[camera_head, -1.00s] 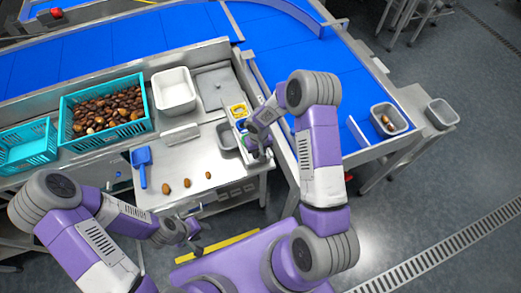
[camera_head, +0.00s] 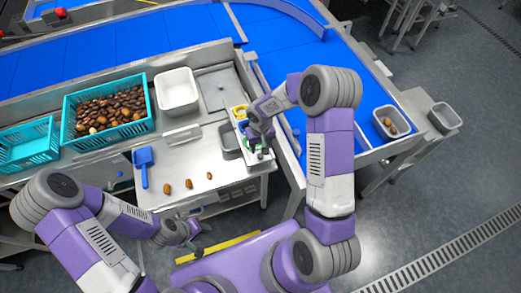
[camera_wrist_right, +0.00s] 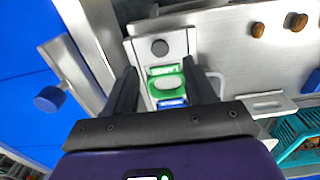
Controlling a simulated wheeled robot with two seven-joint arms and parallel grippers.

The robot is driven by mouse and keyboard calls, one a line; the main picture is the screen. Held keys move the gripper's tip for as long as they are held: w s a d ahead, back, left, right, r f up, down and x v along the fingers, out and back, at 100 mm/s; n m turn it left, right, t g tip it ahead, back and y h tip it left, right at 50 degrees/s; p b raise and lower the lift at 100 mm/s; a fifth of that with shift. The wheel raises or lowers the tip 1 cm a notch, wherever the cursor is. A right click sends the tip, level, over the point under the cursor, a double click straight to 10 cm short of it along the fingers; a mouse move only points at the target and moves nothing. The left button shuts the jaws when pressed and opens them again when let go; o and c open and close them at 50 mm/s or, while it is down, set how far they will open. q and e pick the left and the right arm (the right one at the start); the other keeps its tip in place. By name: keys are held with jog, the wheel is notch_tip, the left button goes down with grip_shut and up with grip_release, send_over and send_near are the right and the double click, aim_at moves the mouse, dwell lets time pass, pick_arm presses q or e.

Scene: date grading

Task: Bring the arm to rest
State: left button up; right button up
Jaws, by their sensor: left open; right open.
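My right arm reaches over the right end of the steel worktable (camera_head: 215,155). Its gripper (camera_head: 259,149) is above a narrow panel with coloured labels (camera_head: 240,114). In the right wrist view the gripper (camera_wrist_right: 160,85) is open, its two dark fingers apart with nothing held. A green button-like piece (camera_wrist_right: 166,84) on the panel shows between them; whether a finger touches the panel is unclear. My left gripper (camera_head: 193,240) is low in front of the table, empty as far as I see, its fingers small in the view.
Three dates (camera_head: 167,188) and a blue scoop (camera_head: 143,160) lie on the table. A tray with dates (camera_head: 378,113) is at right.

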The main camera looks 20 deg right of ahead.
jog(key=shift+r, duration=0.6)
jog(key=s+a+f+y+b, duration=0.1)
jog(key=s+a+f+b, duration=0.2)
jog(key=s+f, duration=0.3)
jog(key=s+a+f+m+y+b, duration=0.1)
jog(key=s+a+f+b, duration=0.3)
jog(key=f, duration=0.4)
jog(key=s+a+f+y+b, duration=0.2)
jog(key=s+a+f+b, duration=0.2)
jog(key=s+f, duration=0.4)
jog(key=shift+s+a+m+t, duration=0.3)
jog(key=shift+s+a+m, duration=0.1)
jog(key=shift+a, duration=0.1)
